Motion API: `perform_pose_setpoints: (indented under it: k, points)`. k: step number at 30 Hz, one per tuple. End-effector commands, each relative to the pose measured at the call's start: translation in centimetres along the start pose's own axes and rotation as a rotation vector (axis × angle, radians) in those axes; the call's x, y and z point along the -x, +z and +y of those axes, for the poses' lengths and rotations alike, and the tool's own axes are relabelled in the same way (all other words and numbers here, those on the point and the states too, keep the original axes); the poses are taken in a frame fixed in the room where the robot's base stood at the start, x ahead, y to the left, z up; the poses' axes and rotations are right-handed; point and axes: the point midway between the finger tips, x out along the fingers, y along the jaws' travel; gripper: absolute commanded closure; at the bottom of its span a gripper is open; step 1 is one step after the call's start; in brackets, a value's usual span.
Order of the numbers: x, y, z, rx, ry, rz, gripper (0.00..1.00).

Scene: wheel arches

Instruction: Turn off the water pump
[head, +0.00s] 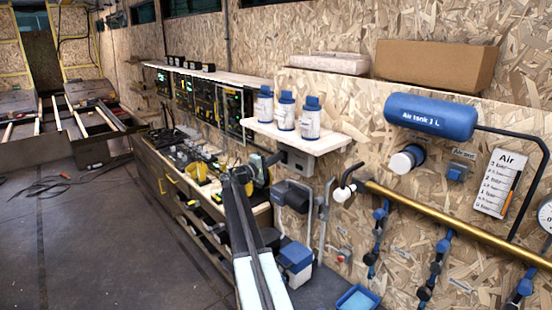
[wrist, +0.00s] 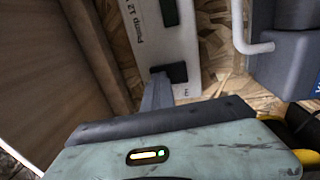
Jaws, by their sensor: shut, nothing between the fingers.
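A white switch panel (wrist: 150,45) stands close in front of my gripper (wrist: 160,76) in the wrist view. Its lettering is turned and seems to read "Pump 12 V". It carries two black switches: an upper one (wrist: 168,12) and a lower one (wrist: 177,72). My gripper is shut and empty, its narrow tip at the lower switch; I cannot tell whether it presses it. The switch positions are unclear.
A white shelf (head: 322,143) with several blue-capped bottles sits just above my gripper. A brass pipe (head: 430,219) with blue valves and a blue air tank (head: 430,117) are at right. A cluttered bench (head: 180,187) is at left; the floor (head: 95,240) there is mostly open.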

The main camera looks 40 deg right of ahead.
Motion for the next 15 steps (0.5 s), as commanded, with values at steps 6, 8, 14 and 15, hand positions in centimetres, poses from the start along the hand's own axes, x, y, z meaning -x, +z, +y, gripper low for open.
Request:
perform_pose_setpoints:
  k: [6,8,14,15]
  points:
    - [-0.5,0.3,0.1,0.001,-0.009,-0.006,1.0]
    - [-0.4,0.3,0.1,0.001,-0.009,-0.005,1.0]
    - [2.3,0.5,1.0,0.001,-0.009,-0.005,1.0]
    - [3.2,0.6,1.3,0.001,-0.009,-0.005,1.0]
